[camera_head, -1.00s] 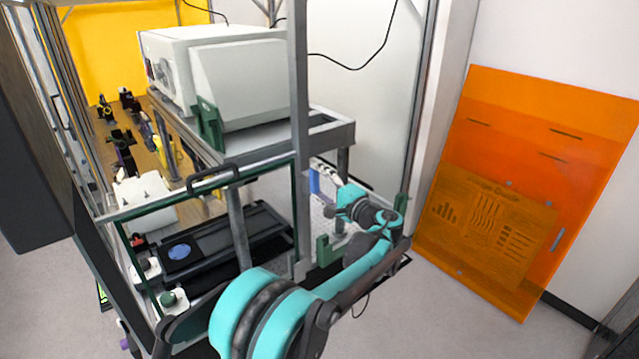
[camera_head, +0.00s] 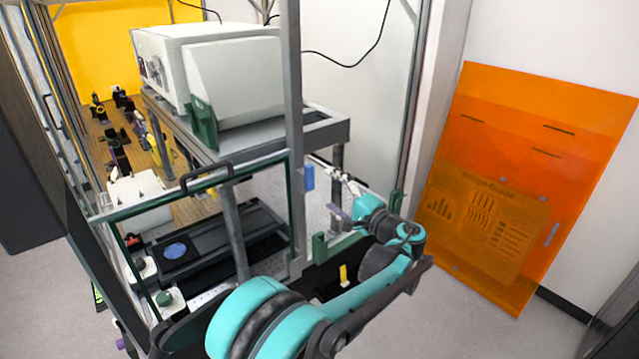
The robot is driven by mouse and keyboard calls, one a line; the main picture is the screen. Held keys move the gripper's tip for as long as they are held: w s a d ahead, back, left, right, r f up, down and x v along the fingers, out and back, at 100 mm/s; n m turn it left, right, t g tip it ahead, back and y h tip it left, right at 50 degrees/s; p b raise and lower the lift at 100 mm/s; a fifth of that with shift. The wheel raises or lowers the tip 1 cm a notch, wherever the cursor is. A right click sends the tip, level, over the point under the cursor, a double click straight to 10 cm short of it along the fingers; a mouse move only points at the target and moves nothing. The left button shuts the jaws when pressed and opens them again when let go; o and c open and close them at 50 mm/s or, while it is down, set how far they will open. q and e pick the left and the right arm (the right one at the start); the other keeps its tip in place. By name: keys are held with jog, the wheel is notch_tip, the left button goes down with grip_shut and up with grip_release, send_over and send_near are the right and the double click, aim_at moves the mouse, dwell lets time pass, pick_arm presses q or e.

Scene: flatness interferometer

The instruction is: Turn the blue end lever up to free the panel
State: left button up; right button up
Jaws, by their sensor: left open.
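The blue end lever (camera_head: 309,178) hangs upright beside the grey frame post, at the side of the enclosure. My left gripper (camera_head: 332,186) is open and empty just to the right of the lever, with its fingers pointing left toward the post. A small gap shows between fingers and lever in the picture; the depth between them is hard to judge. A clear panel with a dark green edge and a dark handle (camera_head: 207,178) stands at the front of the enclosure. My right gripper is not in view.
A yellow lever (camera_head: 344,275) stands low beneath my left arm. Green brackets (camera_head: 320,247) sit on the frame nearby. A white instrument (camera_head: 235,75) rests on the upper shelf. An orange sheet (camera_head: 530,180) leans on the right wall. Open floor lies between.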

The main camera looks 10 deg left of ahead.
pick_arm(q)
jog(key=v, duration=0.4)
jog(key=shift+s+d, duration=0.3)
